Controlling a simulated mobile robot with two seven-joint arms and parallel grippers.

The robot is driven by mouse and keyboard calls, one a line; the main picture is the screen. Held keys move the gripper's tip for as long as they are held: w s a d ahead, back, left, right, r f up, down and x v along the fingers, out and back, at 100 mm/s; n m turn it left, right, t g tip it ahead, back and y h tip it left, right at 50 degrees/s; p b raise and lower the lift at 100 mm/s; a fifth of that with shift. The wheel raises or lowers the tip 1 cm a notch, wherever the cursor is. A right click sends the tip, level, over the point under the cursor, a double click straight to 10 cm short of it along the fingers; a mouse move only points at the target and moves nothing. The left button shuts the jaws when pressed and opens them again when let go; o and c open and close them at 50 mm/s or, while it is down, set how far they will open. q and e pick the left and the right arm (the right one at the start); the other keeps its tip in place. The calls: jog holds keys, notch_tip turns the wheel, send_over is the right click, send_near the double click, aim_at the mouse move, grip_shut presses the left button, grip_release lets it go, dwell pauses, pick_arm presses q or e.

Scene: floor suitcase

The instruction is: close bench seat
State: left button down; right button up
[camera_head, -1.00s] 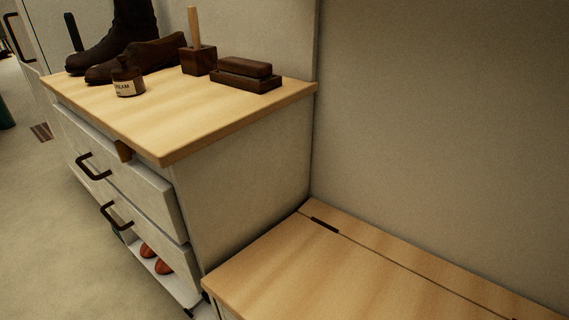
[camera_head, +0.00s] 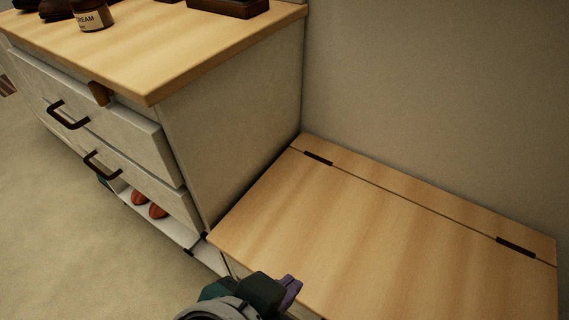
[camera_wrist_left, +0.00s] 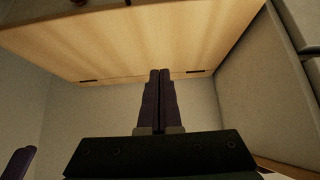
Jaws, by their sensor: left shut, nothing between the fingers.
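The bench seat (camera_head: 370,230) is a light wood lid lying flat on the bench, with two dark hinges along its back edge. It also shows in the left wrist view (camera_wrist_left: 120,50), hinges towards the fingers. My left gripper (camera_head: 291,290) is at the bottom of the head view, by the front edge of the seat. Its purple fingers (camera_wrist_left: 159,75) are shut together with nothing between them. I cannot tell whether they touch the lid. A purple shape at the lower left of the wrist view may be part of my right gripper (camera_wrist_left: 18,163); its jaws cannot be made out.
A pale cabinet (camera_head: 235,140) with a wood top stands left of the bench, its upper drawer (camera_head: 95,110) a little open. A cream jar (camera_head: 91,16) stands on top. Orange shoes (camera_head: 140,200) sit on a low shelf. A wall is behind the bench.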

pick_arm(q)
jog(key=shift+w+d+f+b, duration=0.15)
jog(key=shift+f+b, duration=0.5)
jog(key=shift+f, duration=0.7)
jog(key=shift+w+f+b, duration=0.1)
jog(key=shift+f+b, duration=0.5)
jog(key=shift+f, duration=0.7)
pick_arm(e)
jog(key=shift+f, duration=1.8)
